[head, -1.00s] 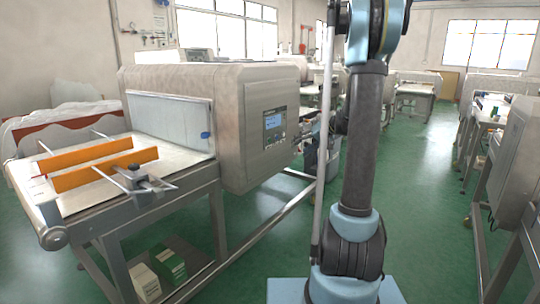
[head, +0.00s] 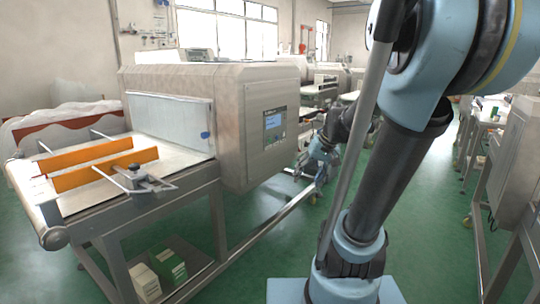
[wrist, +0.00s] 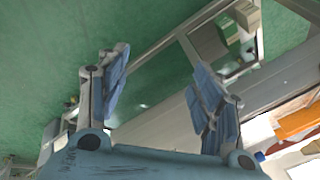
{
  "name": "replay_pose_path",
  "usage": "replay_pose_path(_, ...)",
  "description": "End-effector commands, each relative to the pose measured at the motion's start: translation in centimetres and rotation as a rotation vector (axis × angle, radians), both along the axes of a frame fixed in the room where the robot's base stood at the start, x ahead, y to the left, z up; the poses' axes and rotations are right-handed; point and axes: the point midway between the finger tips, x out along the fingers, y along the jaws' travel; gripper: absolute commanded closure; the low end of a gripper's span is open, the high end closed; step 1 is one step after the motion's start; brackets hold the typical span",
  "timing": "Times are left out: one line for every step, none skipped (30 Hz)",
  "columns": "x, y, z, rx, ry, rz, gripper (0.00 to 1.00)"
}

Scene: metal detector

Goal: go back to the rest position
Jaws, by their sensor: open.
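My gripper (wrist: 160,82) is open in the wrist view, its two blue-padded fingers spread wide with nothing between them. In the head view my arm leans to the right, and its far end hangs to the right of the metal detector (head: 268,165). The metal detector is a beige-grey housing with a blue screen (head: 274,121), over a white conveyor belt (head: 100,195). My gripper is apart from it in the head view.
Orange guide rails (head: 105,168) stand on the belt. A green box (head: 171,265) and a pale box (head: 145,282) sit on the shelf below. The metal conveyor frame (head: 220,235) reaches toward my base. Green floor is clear at right, before other machines (head: 512,160).

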Motion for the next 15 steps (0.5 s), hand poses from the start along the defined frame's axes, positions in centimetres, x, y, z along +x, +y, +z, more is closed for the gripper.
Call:
replay_pose_path(-1.4,-0.1,-0.5,-0.021,0.005,-0.001,0.4)
replay_pose_path(-2.2,-0.2,-0.7,-0.033,0.01,-0.005,0.4)
replay_pose_path(-3.1,-0.5,-1.1,-0.051,0.014,-0.009,0.4)
replay_pose_path(-3.9,-0.6,-1.4,-0.064,0.018,-0.011,0.4)
replay_pose_path(-4.6,-0.8,-1.7,-0.077,0.02,-0.014,0.4)
replay_pose_path(-5.5,-1.1,-2.0,-0.095,0.025,-0.019,0.4)
replay_pose_path(-6.2,-1.3,-2.4,-0.109,0.028,-0.022,0.4)
replay_pose_path(-6.9,-1.4,-2.7,-0.122,0.03,-0.024,0.4)
replay_pose_path(-7.8,-1.7,-3.1,-0.14,0.034,-0.029,0.4)
replay_pose_path(-8.4,-1.9,-3.5,-0.153,0.036,-0.032,0.4)
replay_pose_path(-9.1,-2.2,-3.8,-0.167,0.038,-0.035,0.4)
replay_pose_path(-9.9,-2.5,-4.3,-0.184,0.041,-0.039,0.4)
replay_pose_path(-10.6,-2.7,-4.7,-0.198,0.043,-0.043,0.4)
replay_pose_path(-11.2,-2.9,-5.0,-0.21,0.045,-0.046,0.4)
replay_pose_path(-11.9,-3.2,-5.5,-0.228,0.046,-0.05,0.4)
